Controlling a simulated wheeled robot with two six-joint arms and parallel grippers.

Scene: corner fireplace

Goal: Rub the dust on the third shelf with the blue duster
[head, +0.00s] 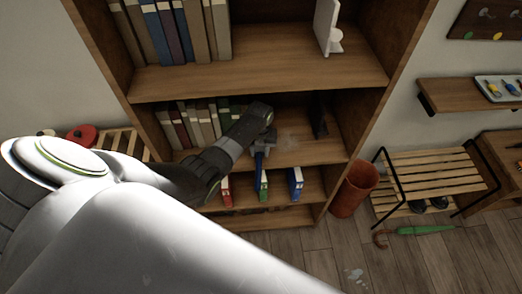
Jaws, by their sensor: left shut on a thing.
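My left gripper (264,139) reaches into the bookcase from the left, over the shelf board (318,154) below the large upper books. It is shut on a small blue-grey thing, seemingly the blue duster (260,149), which hangs just below the jaws near the shelf's front. The arm and jaws hide part of it, and I cannot tell whether it touches the board. A pale grey dust patch (289,141) lies on this shelf just right of the gripper. My right gripper is not in view.
Books (192,124) stand at this shelf's left, and a dark upright thing (319,115) at its right. Red, green and blue binders (295,183) stand one shelf lower. A reddish bin (354,190) and slatted bench (430,172) are right of the bookcase.

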